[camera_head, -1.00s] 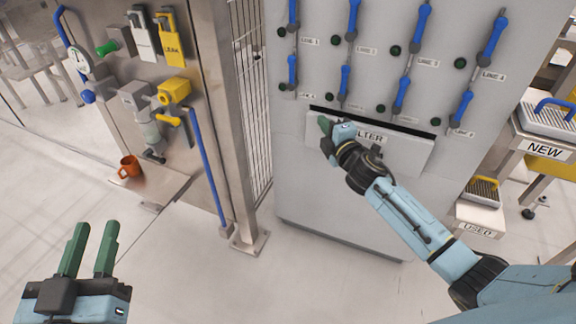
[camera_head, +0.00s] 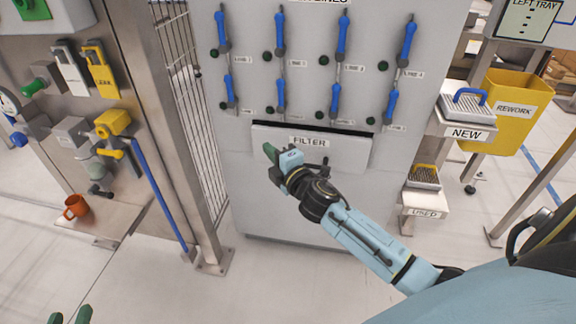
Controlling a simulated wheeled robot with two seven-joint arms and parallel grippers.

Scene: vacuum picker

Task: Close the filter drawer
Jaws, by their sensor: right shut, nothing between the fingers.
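The filter drawer (camera_head: 342,151) is a pale front panel labelled FILTER in the grey cabinet. A dark gap runs along its top edge, so it stands slightly out from the cabinet face. My right gripper (camera_head: 271,153) is shut and empty, with its green fingers at the left part of the drawer front. I cannot tell whether the fingers touch the panel.
Rows of blue handles (camera_head: 281,95) sit above the drawer. A NEW shelf (camera_head: 466,133), a USED shelf (camera_head: 426,212) and a yellow REWORK bin (camera_head: 508,108) stand to the right. A steel post (camera_head: 170,130), valve panel and orange mug (camera_head: 75,207) are to the left.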

